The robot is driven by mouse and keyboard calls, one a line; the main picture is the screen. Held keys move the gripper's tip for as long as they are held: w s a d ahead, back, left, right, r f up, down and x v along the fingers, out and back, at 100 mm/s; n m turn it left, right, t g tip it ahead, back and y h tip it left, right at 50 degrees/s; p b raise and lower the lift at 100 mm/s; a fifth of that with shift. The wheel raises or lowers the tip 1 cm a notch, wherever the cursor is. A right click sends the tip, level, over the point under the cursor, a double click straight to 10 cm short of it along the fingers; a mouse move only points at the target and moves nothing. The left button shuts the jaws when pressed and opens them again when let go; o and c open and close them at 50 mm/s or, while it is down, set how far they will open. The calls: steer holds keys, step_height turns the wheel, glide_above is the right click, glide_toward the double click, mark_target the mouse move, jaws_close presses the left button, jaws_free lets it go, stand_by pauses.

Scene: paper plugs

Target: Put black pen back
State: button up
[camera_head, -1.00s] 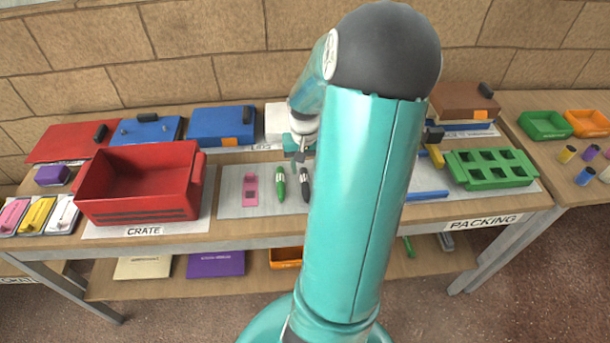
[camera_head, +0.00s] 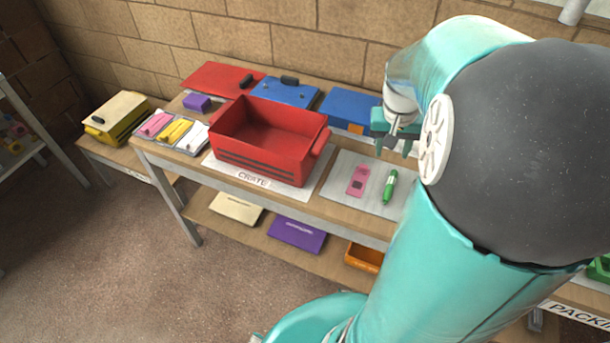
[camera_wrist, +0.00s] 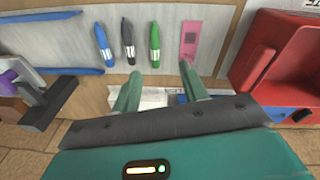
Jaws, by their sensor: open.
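The black pen (camera_wrist: 128,41) lies on the grey mat (camera_wrist: 83,50) in the wrist view, between a blue pen (camera_wrist: 103,43) and a green pen (camera_wrist: 154,42). In the head view my arm hides the black pen, and only the green pen (camera_head: 390,187) and a pink item (camera_head: 357,181) show on the mat. My gripper (camera_wrist: 161,82) is open with nothing between its fingers. In the head view my gripper (camera_head: 393,145) is above the table behind the green pen. In the wrist view its fingertips appear below the pens, apart from them.
A red crate (camera_head: 268,165) stands left of the mat in the head view. Red and blue cases (camera_head: 291,93) lie behind it. Pink, yellow and white items (camera_head: 176,132) lie at the table's left end. A lower shelf holds an orange tray (camera_head: 364,257).

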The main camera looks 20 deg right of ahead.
steer(key=s+a+r+n+t, duration=0.1)
steer(key=s+a+r+n, duration=0.1)
steer(key=a, duration=0.6)
steer(key=s+a+r+n+t+y, duration=0.1)
steer(key=a+r, duration=0.3)
steer(key=a, duration=0.5)
steer(key=s+a+r+n+t, duration=0.3)
steer(key=a+n, duration=0.1)
steer(key=a, duration=0.4)
steer(key=shift+a+y, duration=0.15)
steer(key=shift+y, duration=0.15)
